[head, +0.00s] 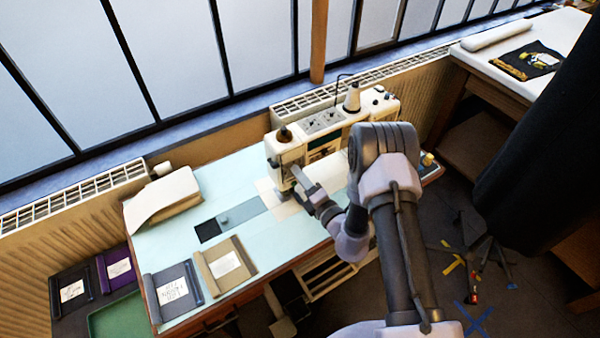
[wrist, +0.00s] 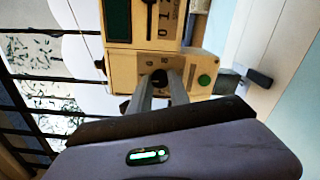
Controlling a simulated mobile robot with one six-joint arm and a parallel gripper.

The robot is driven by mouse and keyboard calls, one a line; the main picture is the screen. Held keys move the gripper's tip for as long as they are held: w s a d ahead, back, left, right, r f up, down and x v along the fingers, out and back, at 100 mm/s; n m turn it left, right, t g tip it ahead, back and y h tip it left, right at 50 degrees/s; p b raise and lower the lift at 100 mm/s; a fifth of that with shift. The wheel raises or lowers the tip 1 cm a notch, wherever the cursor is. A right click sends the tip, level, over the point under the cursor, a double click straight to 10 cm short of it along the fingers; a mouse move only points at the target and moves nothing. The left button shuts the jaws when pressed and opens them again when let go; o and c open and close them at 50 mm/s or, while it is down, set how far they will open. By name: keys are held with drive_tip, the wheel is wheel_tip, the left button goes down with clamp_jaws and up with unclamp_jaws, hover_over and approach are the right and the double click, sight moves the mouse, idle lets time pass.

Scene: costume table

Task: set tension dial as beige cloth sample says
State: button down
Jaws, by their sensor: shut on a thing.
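The cream sewing machine (head: 285,150) stands on the pale blue table. My gripper (head: 293,178) reaches its left end from the front. In the wrist view, my gripper (wrist: 160,78) has both fingers closing on a small dark tension dial (wrist: 159,75) on the machine's face. The fingers mostly hide the dial, and its setting cannot be read. Digits are printed just above it, and a green button sits to its right. The beige cloth sample (head: 243,248) lies at the table's front edge with a white handwritten label, too small to read here.
A dark grey sample (head: 155,290) lies left of the beige one. Purple (head: 105,281) and black (head: 58,300) samples lie further left. A cream folded cloth (head: 162,197) is at the back left. Grey and dark cloth strips (head: 235,217) lie left of the machine.

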drive_tip(key=shift+f+m+p, duration=0.1)
drive_tip(key=shift+m+p, duration=1.75)
drive_tip(key=shift+m, duration=8.55)
drive_tip(key=c, duration=1.2)
unclamp_jaws()
drive_tip(key=p+v, duration=0.1)
drive_tip(key=v, duration=1.6)
drive_tip(key=shift+s+p, duration=0.2)
drive_tip(key=shift+p, duration=0.15)
